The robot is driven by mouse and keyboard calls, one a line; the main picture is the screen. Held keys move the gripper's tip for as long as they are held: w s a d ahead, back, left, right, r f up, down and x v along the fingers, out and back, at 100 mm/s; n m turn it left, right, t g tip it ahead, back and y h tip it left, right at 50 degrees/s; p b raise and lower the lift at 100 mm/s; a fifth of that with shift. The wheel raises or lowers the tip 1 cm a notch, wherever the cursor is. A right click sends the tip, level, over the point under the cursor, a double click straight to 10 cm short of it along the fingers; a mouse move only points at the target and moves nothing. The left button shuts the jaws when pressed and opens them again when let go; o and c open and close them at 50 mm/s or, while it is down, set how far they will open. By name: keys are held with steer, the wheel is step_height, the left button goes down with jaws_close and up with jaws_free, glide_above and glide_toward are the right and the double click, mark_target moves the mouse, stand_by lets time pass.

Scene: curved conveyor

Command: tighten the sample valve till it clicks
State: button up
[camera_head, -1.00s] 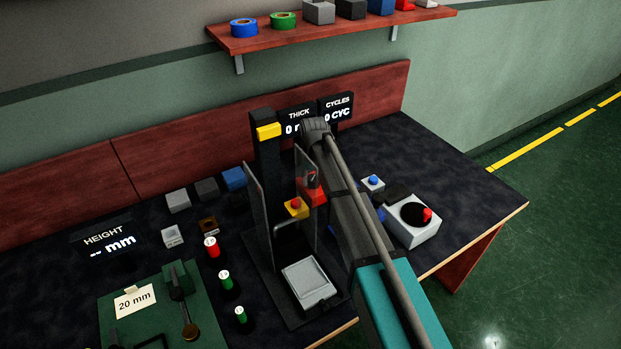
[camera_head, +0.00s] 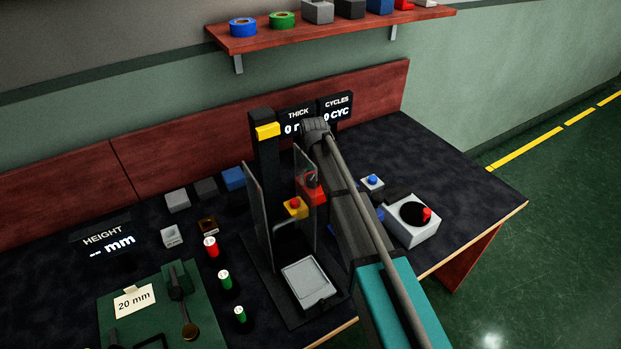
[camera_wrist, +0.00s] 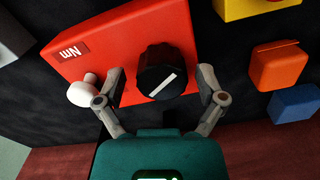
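In the wrist view a red box (camera_wrist: 125,45) carries an upside-down "Nm" label. On its face is a black faceted knob (camera_wrist: 163,72) with a white pointer bar set diagonally; I take this as the sample valve. My gripper (camera_wrist: 161,85) is open, one finger on each side of the knob, with a visible gap on both sides. Nothing is between the fingertips except the knob beyond them. In the head view a small red box (camera_head: 316,196) with a dark part on top shows beside my arm. My fingers cannot be made out clearly there.
A yellow box with a red button (camera_head: 296,208) and clear upright panels (camera_head: 258,212) stand close to the red box. In the wrist view an orange block (camera_wrist: 277,65) and a blue block (camera_wrist: 294,104) lie right. A pale rounded cylinder (camera_wrist: 82,92) sits beside my left finger.

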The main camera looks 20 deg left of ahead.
steer(key=shift+a, duration=0.1)
steer(key=shift+r, duration=0.2)
step_height(320, 180, up, 14)
steer(key=n+p, duration=0.1)
steer(key=p, duration=1.3)
steer(key=shift+f, duration=0.25)
steer(key=shift+f, duration=0.15)
step_height(320, 180, down, 14)
steer(key=b, duration=1.4)
steer(key=shift+r, duration=0.2)
